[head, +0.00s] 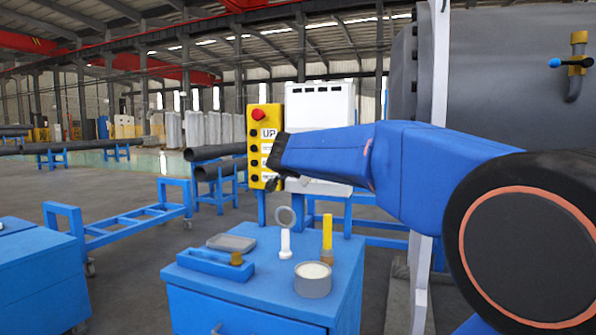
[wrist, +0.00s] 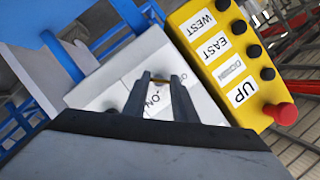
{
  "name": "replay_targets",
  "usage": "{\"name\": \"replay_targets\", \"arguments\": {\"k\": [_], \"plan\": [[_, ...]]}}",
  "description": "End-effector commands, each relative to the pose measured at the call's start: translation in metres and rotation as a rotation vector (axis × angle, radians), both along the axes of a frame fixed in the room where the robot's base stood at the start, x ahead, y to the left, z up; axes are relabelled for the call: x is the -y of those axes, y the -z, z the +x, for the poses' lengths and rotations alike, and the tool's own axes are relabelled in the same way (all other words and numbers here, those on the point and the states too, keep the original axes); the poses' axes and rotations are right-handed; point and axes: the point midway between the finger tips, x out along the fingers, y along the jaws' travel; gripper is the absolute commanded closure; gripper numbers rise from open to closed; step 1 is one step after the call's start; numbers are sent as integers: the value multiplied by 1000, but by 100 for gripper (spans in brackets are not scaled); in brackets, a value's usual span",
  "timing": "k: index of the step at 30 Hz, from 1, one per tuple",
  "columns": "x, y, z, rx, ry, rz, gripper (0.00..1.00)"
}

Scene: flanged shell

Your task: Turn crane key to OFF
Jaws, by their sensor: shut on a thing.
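The yellow crane control box (head: 262,145) has a red button on top, several black buttons and an UP label; it is also in the wrist view (wrist: 222,58), with WEST, EAST and UP labels. Beside it is a white panel (wrist: 105,92) with white labels, one reading ON. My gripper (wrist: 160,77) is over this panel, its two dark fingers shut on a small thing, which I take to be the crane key. The fingers mostly hide it, and I cannot tell its angle.
A blue cabinet (head: 250,305) stands in front, with a grey tin (head: 313,281), a blue tray (head: 208,264), a white-stemmed ring and a yellow-topped tool on it. A large grey shell (head: 500,80) with a pale flange is at right. Pipes on blue stands lie behind.

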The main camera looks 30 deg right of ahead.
Motion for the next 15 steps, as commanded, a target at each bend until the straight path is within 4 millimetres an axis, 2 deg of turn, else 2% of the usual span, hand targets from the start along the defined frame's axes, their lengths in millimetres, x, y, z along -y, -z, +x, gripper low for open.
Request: {"name": "replay_targets", "arguments": {"k": [10, 11, 12, 13, 15], "plan": [[0, 1, 0, -3, 1, -1, 97], [0, 1, 0, -3, 1, -1, 73], [0, 1, 0, -3, 1, -1, 63], [0, 1, 0, -3, 1, -1, 56], [0, 1, 0, -3, 1, -1, 56]]}}
